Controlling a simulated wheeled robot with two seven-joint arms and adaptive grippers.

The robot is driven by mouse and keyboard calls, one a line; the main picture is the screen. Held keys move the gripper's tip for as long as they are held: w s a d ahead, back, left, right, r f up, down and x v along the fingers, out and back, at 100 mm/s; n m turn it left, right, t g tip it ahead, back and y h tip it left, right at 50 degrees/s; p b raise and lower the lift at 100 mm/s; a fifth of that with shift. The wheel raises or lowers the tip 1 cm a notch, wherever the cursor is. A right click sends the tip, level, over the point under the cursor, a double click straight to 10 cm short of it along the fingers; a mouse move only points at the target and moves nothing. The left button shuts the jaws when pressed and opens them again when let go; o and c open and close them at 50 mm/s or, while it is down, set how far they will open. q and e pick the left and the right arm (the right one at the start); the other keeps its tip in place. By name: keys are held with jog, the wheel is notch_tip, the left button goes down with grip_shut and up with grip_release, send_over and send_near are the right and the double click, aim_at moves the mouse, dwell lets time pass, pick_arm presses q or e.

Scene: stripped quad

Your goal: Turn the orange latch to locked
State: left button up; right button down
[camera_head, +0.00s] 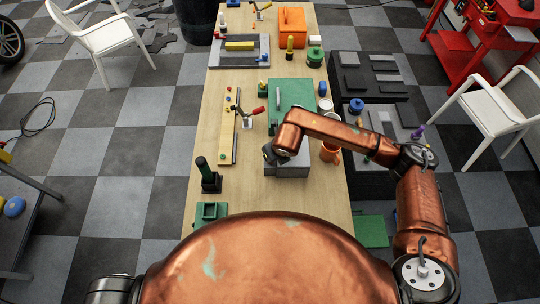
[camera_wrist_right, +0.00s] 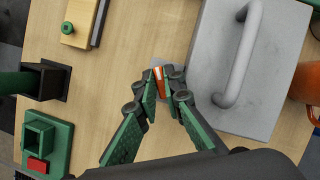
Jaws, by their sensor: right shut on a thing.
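The orange latch (camera_wrist_right: 159,80) shows in the right wrist view as a small orange piece with a white part, above a small grey plate on the table, beside the grey box (camera_wrist_right: 207,75). My right gripper (camera_wrist_right: 164,82) has its green fingers closed around the latch. In the head view my right gripper (camera_head: 270,154) is at the left edge of the grey box (camera_head: 289,167), and the latch is hidden there by the gripper and arm. The latch's locked or unlocked position cannot be told. My left gripper is not in view.
The grey box has a raised handle (camera_wrist_right: 240,55) close to my right gripper. An orange mug (camera_head: 329,152) stands right of the box. A dark green post (camera_head: 208,176) and a green square holder (camera_head: 210,214) stand at the left. Bare wood lies between.

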jog(key=c, duration=2)
grip_release()
jog(key=shift+c, duration=0.2)
jog(key=v, duration=0.8)
